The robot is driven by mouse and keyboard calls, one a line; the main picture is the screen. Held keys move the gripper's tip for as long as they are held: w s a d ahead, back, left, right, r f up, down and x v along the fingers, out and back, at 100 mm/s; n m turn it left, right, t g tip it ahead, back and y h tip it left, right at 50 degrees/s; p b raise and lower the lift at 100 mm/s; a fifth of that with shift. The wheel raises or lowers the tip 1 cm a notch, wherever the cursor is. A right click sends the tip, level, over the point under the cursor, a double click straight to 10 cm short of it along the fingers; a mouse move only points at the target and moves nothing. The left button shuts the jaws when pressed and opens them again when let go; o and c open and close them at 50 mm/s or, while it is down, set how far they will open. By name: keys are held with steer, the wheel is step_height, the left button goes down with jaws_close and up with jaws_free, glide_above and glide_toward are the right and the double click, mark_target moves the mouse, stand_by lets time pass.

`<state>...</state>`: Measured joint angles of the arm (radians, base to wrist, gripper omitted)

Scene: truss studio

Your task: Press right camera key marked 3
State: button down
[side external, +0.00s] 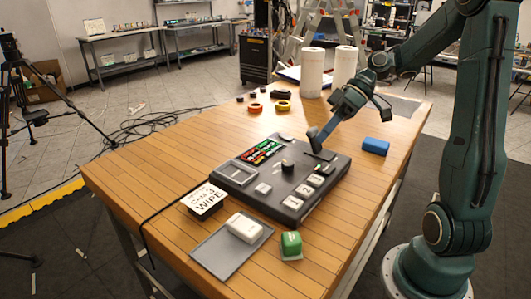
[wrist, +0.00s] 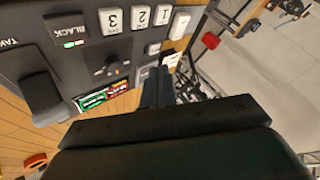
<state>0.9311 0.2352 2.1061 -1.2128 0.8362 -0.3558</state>
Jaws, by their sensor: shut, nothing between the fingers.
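The dark control panel (side external: 285,180) lies on the wooden table. The white key marked 3 (wrist: 112,20) is at the top of the wrist view, beside keys marked 2 (wrist: 138,17) and 1 (wrist: 162,14). In the side view a row of white keys (side external: 316,180) runs along the panel's right edge; their marks are too small to read surely. My gripper (side external: 315,138) is shut and empty over the panel's far part, apart from the key row. Its fingers (wrist: 157,85) point at the panel in the wrist view.
A black block-like control (wrist: 38,93) and a round knob (side external: 288,165) rise from the panel. A card reading CAM 3 WIPE (side external: 204,199), a grey tray (side external: 215,262) with a white block, a green block (side external: 291,245) and a blue block (side external: 375,146) lie around it.

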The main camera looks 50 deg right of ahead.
mark_target(320, 177)
steer(key=shift+f, duration=0.1)
stand_by(0.3)
steer(key=shift+f, duration=4.35)
steer(key=shift+f, duration=0.8)
steer(key=shift+r, duration=0.85)
steer(key=shift+r, duration=0.15)
steer(key=shift+r, duration=2.35)
